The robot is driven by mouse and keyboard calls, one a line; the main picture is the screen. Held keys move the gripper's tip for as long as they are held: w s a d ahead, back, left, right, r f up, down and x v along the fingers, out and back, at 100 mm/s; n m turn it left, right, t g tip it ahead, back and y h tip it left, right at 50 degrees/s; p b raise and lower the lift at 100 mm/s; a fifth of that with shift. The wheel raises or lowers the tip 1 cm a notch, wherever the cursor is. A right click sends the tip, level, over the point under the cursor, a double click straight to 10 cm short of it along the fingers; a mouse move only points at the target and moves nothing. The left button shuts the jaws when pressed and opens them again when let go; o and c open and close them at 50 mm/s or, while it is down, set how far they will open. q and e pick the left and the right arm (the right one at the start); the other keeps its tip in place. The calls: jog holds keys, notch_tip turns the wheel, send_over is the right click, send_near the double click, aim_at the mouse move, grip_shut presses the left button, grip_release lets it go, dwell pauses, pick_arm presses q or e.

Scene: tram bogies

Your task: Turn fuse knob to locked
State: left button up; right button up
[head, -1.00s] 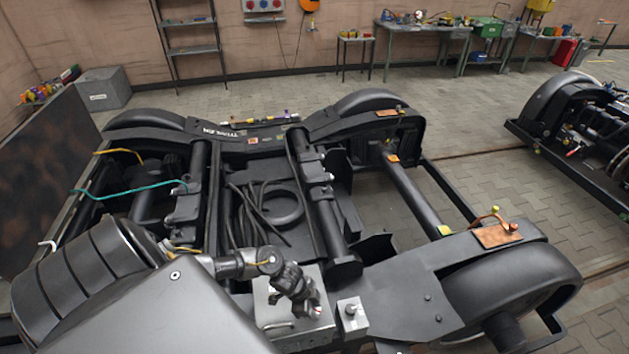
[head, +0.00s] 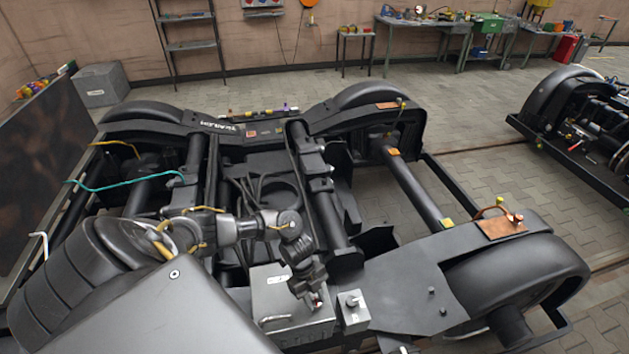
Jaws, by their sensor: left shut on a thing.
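A grey metal fuse box (head: 265,300) with a handle on its front sits on the near part of the bogie frame. My left gripper (head: 315,302) points down at the right part of the box top. It is shut on the fuse knob there, which the fingers hide almost wholly, so I cannot tell its angle. My right gripper is not in view.
A small grey switch box (head: 354,316) with a short lever stands close to the right of the fuse box. Black hoses (head: 265,190) and a thick tube (head: 325,205) lie behind. A flat frame plate (head: 410,295) extends right.

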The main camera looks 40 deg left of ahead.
pick_arm(q)
jog(key=shift+m, duration=0.4)
jog(key=o, duration=1)
jog(key=b+v, duration=0.1)
jog(key=v, duration=1)
jog(key=shift+w+d, duration=0.15)
